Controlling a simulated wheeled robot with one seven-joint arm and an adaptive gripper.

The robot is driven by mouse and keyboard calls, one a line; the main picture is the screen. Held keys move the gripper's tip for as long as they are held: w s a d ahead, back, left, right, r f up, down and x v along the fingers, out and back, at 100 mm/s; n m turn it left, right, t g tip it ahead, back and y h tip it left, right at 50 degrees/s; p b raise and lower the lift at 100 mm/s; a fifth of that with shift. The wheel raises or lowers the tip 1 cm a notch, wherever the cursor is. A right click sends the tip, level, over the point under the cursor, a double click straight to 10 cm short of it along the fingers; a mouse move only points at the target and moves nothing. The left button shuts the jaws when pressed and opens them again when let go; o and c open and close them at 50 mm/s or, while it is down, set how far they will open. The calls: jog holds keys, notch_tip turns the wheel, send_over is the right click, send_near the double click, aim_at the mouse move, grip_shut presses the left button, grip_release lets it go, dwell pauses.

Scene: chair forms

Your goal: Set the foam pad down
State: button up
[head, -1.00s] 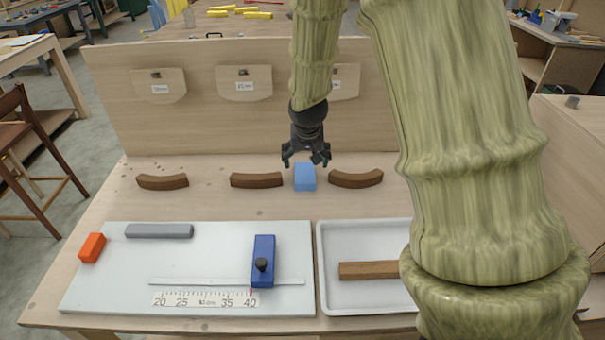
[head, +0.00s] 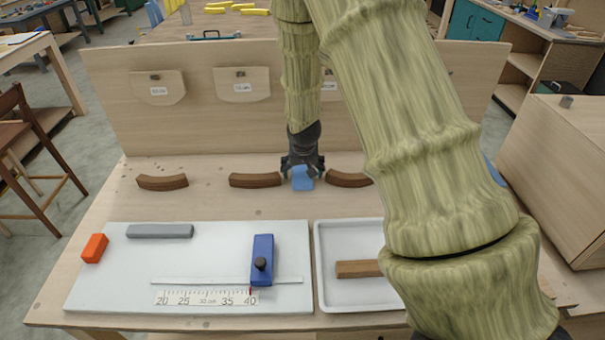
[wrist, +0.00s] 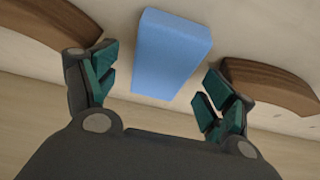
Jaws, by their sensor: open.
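The light blue foam pad (head: 302,181) sits on the bench between two brown curved pieces, with its top partly hidden by my gripper in the head view. It also shows in the wrist view (wrist: 172,52), lying just ahead of the spread fingertips. My gripper (head: 302,168) is open above the pad. In the wrist view the gripper (wrist: 162,68) has one finger to each side, with gaps between fingers and pad. I cannot tell whether anything touches the pad.
Brown curved pieces stand close on the left (head: 255,180) and right (head: 347,179) of the pad; another (head: 162,182) is farther left. An upright panel (head: 200,125) rises behind. In front are a white board (head: 110,285) and a tray (head: 322,290) holding a wooden strip (head: 358,269).

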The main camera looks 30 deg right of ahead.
jog(key=shift+w+d+f, duration=0.1)
jog(key=shift+w+f, duration=0.15)
jog(key=shift+f, duration=0.4)
jog(key=c, duration=0.9)
jog(key=shift+r, duration=0.1)
jog(key=shift+c, duration=0.2)
